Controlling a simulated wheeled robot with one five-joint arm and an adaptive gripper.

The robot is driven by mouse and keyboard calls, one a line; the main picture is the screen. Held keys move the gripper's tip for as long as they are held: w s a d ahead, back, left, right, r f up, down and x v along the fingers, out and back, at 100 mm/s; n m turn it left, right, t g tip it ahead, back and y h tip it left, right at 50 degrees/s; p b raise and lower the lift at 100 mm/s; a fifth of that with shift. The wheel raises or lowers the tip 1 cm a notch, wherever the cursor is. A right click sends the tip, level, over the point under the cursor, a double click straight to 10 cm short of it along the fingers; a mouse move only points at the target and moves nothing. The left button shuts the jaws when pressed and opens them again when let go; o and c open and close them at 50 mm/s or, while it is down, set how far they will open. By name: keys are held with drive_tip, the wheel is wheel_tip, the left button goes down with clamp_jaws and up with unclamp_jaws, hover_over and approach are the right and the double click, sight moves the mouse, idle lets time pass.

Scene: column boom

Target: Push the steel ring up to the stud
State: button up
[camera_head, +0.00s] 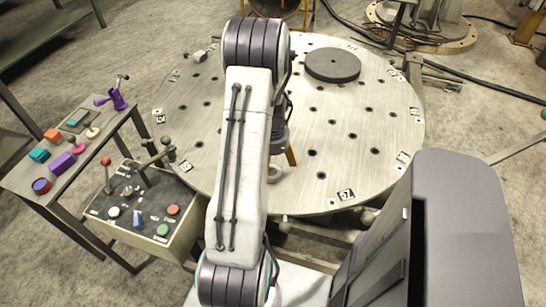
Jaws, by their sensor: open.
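A small steel ring (274,174) lies flat on the round steel table near its front edge, partly covered by my arm. My arm reaches over the table. My gripper (289,157) is low over the table, just beyond the ring and slightly right of it. It is mostly hidden behind my arm; only a narrow tan part shows below the dark wrist. Whether it touches the ring or table cannot be told. I cannot pick out the stud for certain; it may be hidden behind my arm.
The round table (390,125) has many holes and number tags. A dark disc (332,65) lies at its back, and a small metal block (199,57) at its back left. A control box with levers (140,205) and a side table of coloured parts (65,150) stand left.

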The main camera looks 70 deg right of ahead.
drive_tip(key=shift+f, duration=1.8)
drive_tip(key=shift+c, duration=0.3)
drive_tip(key=c, duration=1.2)
drive_tip(key=o, duration=1.2)
drive_tip(key=shift+r, duration=0.1)
wheel_tip(320, 180, up, 12)
